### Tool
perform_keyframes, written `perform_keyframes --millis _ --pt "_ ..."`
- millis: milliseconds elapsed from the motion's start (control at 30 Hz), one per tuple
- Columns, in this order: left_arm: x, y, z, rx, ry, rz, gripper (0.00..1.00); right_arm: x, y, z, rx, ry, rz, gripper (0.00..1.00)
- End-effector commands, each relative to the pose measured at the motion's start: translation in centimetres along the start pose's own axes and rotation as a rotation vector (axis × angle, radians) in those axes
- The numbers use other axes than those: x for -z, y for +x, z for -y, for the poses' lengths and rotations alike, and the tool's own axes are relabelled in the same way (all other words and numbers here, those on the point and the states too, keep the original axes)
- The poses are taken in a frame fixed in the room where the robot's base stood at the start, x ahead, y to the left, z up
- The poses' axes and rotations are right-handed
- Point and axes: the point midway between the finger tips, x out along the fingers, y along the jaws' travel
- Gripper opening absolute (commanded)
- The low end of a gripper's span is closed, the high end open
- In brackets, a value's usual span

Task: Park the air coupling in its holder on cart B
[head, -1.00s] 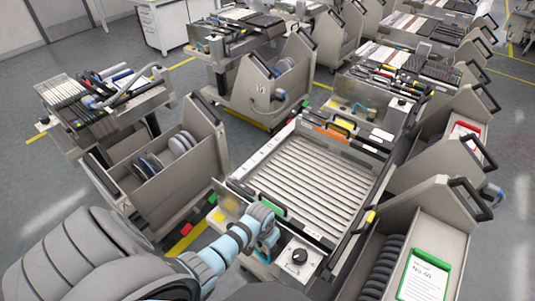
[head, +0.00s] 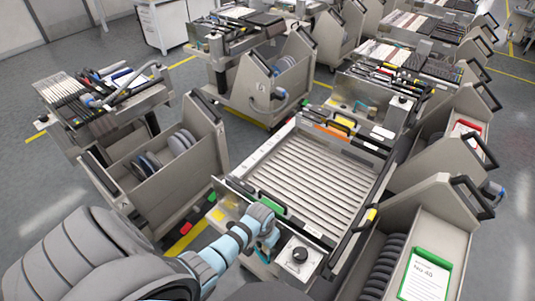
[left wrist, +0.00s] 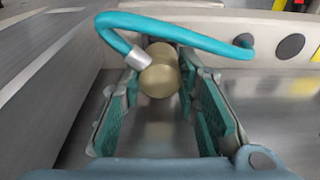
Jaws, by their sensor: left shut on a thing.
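My left gripper (head: 264,230) reaches down at the front of the nearest cart, by its metal front plate. In the left wrist view, its teal-padded fingers (left wrist: 160,90) are shut on the air coupling (left wrist: 158,78), a rounded brass body with a silver sleeve. In the head view the coupling is mostly hidden by the gripper. I cannot make out its holder or a label marking cart B. My right gripper is not in view.
The nearest cart (head: 245,180) has an empty ribbed bed. A black knob (head: 299,255) on a panel stands right of the gripper. A grey bin with reels (head: 165,160) is at the left. A bin with a green-framed card (head: 425,278) is at the right.

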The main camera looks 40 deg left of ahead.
Motion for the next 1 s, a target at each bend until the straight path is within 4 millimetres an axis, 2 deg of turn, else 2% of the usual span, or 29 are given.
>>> perform_keyframes --millis 433,467,600,900,1000 --pt "-0.09 0.71 -0.01 0.000 0.000 0.000 0.00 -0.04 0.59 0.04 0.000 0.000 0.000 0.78" --pt "-0.09 0.72 -0.01 0.000 0.000 0.000 0.30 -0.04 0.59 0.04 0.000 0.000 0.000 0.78" --pt "-0.08 0.66 -0.01 0.000 0.000 0.000 0.52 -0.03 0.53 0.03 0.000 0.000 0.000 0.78" --pt "-0.10 0.58 0.00 0.000 0.000 0.000 0.52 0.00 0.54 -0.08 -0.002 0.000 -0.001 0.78" --pt "0.00 -0.25 0.02 0.000 0.001 -0.003 0.52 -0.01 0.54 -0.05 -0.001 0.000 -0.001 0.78"
